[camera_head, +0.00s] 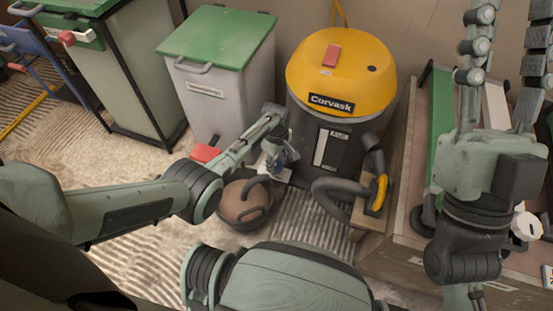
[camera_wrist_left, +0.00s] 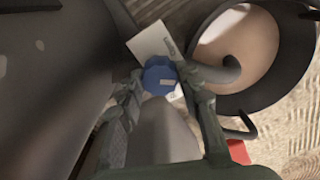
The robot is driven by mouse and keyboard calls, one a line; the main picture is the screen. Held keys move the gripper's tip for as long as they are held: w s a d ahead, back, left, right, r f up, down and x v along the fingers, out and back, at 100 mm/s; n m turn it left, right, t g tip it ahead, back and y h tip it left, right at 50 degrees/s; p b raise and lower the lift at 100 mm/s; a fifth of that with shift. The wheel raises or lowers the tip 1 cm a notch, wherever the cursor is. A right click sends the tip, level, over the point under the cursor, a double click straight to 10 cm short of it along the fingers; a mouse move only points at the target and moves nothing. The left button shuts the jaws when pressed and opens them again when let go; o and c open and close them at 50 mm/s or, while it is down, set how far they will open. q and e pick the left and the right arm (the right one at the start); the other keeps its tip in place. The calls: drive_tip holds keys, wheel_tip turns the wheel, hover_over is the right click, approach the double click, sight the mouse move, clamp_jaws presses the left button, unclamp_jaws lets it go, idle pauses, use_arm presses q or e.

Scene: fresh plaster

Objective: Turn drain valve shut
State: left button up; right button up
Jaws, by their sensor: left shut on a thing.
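The yellow and grey Corvask vacuum (camera_head: 341,75) stands against the back wall. The blue drain valve knob (camera_wrist_left: 160,76) sits low on its front, with a white card (camera_wrist_left: 153,40) just behind it. My left gripper (camera_head: 276,150) is at the lower left of the vacuum. In the left wrist view its fingers (camera_wrist_left: 163,90) are either side of the blue knob and shut on it. In the head view the gripper mostly hides the knob. My right gripper (camera_head: 509,30) is raised at the right, its fingers spread apart and empty.
A round bucket (camera_head: 238,218) with brown contents stands on the floor below the valve. A grey hose (camera_head: 335,190) curls at the vacuum's right. A grey bin with a green lid (camera_head: 220,40) stands left; a wooden bench (camera_head: 400,225) is at right.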

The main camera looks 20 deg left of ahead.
use_arm(q)
drive_tip(key=shift+r+m+p, duration=0.1)
drive_tip(key=shift+m+p, duration=0.2)
drive_tip(key=shift+m, duration=0.6)
drive_tip(key=m, duration=0.2)
drive_tip(key=shift+m+p, duration=0.35)
drive_tip(key=shift+m, duration=0.05)
drive_tip(key=m, duration=0.2)
drive_tip(key=shift+m, duration=0.3)
drive_tip(key=shift+s+m+p, duration=0.1)
drive_tip(key=shift+m+p, duration=0.3)
drive_tip(key=shift+m, duration=1.3)
use_arm(e)
drive_tip(key=shift+w+a+f+g+h, duration=0.15)
drive_tip(key=shift+w+a+f+g, duration=0.2)
drive_tip(key=shift+w+f+g, duration=0.3)
drive_tip(key=shift+w+a+f+g+h, duration=0.2)
drive_tip(key=shift+w+a+f+g, duration=0.15)
drive_tip(key=shift+f+g, duration=0.35)
drive_tip(key=shift+w+a+f+g+h, duration=0.15)
drive_tip(key=shift+w+a+f+g, duration=0.15)
drive_tip(key=shift+w+f+g, duration=0.35)
use_arm(q)
drive_tip(key=shift+m, duration=0.3)
use_arm(e)
drive_tip(key=shift+r, duration=0.1)
use_arm(q)
drive_tip(key=o, duration=1.2)
drive_tip(key=shift+c, duration=0.2)
